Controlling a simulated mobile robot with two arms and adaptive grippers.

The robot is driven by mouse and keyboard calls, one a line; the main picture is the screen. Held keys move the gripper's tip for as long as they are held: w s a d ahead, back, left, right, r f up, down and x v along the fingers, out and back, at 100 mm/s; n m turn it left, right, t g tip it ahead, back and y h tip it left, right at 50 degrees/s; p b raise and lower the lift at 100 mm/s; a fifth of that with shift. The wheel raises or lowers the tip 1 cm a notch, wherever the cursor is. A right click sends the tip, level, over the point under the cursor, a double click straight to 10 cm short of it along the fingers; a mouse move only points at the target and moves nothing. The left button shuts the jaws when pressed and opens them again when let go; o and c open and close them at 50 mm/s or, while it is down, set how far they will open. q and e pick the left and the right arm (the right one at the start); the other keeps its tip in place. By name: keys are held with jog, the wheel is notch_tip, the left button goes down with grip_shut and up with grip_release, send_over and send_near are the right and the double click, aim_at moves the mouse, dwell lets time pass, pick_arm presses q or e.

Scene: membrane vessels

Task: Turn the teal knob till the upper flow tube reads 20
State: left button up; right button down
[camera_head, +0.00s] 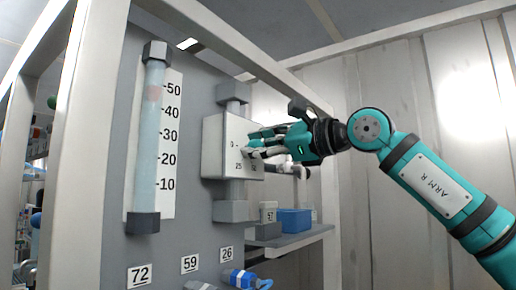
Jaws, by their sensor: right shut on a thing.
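The flow tube (149,135) stands upright on the grey panel, with a scale marked 10 to 50 beside it. A faint reddish float (153,92) sits high in the tube, a little below the 50 mark. My right arm comes in from the right. My left gripper is not in view.
A shelf (290,242) below the valve box holds a blue bin (294,220) and a small box marked 57 (268,212). Labels 72, 59 and 26 and a blue fitting (240,278) are low on the panel. A pale frame post (88,150) stands left.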

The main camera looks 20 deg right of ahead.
jog(key=shift+m+b, duration=0.6)
jog(key=shift+m, duration=0.4)
jog(key=m+b, duration=0.1)
jog(key=m, duration=0.1)
jog(key=shift+m, duration=0.4)
jog(key=m+b, duration=0.1)
jog(key=m, duration=0.3)
jog(key=shift+d+r, duration=0.1)
jog(key=shift+r+m+b, duration=0.1)
jog(key=shift+m+b, duration=0.25)
jog(key=shift+m, duration=0.55)
jog(key=c, duration=1.4)
grip_release()
jog(key=o, duration=0.4)
jog(key=shift+w, duration=0.1)
jog(key=v, duration=1.2)
